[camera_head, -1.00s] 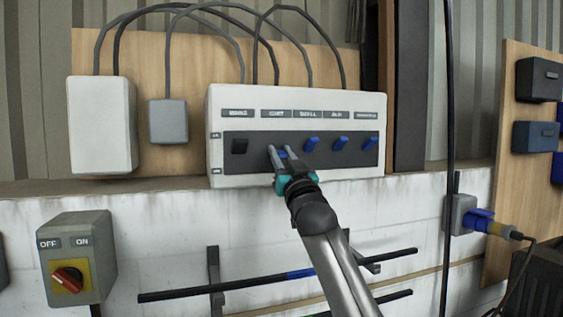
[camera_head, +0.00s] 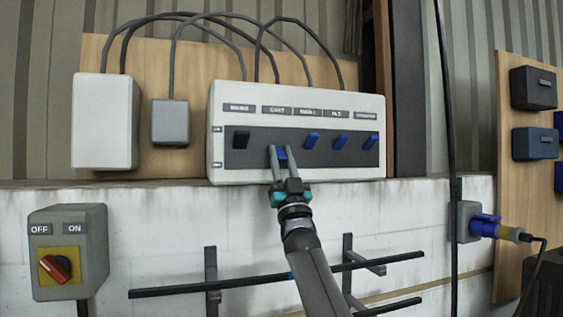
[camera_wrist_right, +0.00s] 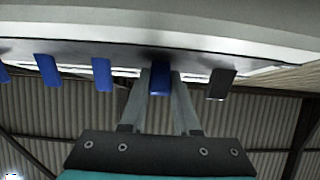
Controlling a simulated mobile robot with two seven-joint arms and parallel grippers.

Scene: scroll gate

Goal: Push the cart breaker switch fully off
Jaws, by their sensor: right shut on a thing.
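The breaker panel (camera_head: 300,176) is a white box with a dark strip and a row of switch levers. The cart breaker switch (camera_head: 283,155) is the blue lever second from the left, under the CART label (camera_head: 277,110). It sits lower than the neighbouring levers. My right gripper (camera_head: 278,150) comes from below, shut on this lever with a finger on each side. In the right wrist view the blue cart lever (camera_wrist_right: 160,80) shows between the two fingers. My left gripper is not in view.
A black lever (camera_head: 241,139) is left of the cart switch and a blue lever (camera_head: 312,139) right of it, both close to my fingers. A rotary switch box (camera_head: 68,252) is at lower left. Dark rails (camera_head: 235,287) on brackets cross the wall near my arm.

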